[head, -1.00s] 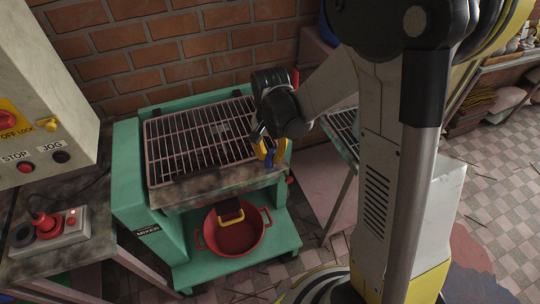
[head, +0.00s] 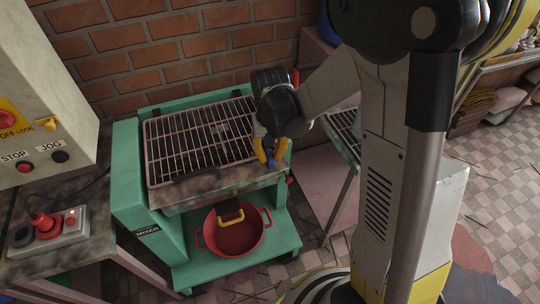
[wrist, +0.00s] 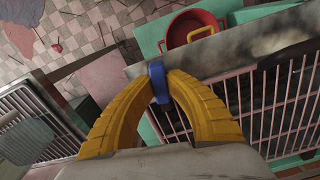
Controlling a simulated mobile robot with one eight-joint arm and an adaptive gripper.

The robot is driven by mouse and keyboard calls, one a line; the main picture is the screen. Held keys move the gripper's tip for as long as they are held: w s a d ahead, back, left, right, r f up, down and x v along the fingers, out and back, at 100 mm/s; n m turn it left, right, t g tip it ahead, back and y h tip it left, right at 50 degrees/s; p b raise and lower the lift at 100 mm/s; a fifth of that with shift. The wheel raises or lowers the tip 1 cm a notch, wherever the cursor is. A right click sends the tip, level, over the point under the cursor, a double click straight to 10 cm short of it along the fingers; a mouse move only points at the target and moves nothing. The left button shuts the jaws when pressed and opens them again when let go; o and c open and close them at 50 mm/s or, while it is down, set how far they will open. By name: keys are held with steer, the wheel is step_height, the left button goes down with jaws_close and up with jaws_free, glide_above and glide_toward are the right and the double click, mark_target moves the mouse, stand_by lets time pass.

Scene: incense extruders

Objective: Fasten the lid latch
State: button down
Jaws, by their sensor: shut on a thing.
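The lid (head: 200,140) is a barred grid lying flat over the top of the green mixer (head: 128,180). In the wrist view the lid's bars (wrist: 285,105) and its smeared front edge show at the right. The blue latch piece (wrist: 157,82) stands between my yellow fingertips, at the lid's front right corner. My gripper (wrist: 160,76) is shut on this blue piece, a finger on each side. In the head view my gripper (head: 270,156) is at the same corner, with a little blue (head: 271,163) showing. The latch's base and catch are hidden.
A red pan (head: 232,238) sits on the mixer's lower shelf, below the lid's front edge. A second barred machine (head: 345,128) stands close on the right. A control box (head: 45,90) and a red-knobbed pendant (head: 48,226) are at the left. A brick wall is behind.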

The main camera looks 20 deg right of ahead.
mark_target(270, 156)
steer(key=shift+n, duration=0.9)
steer(key=c, duration=1.3)
jaws_free()
steer(key=shift+c, duration=0.2)
step_height(270, 156, up, 12)
steer(key=shift+s, duration=0.1)
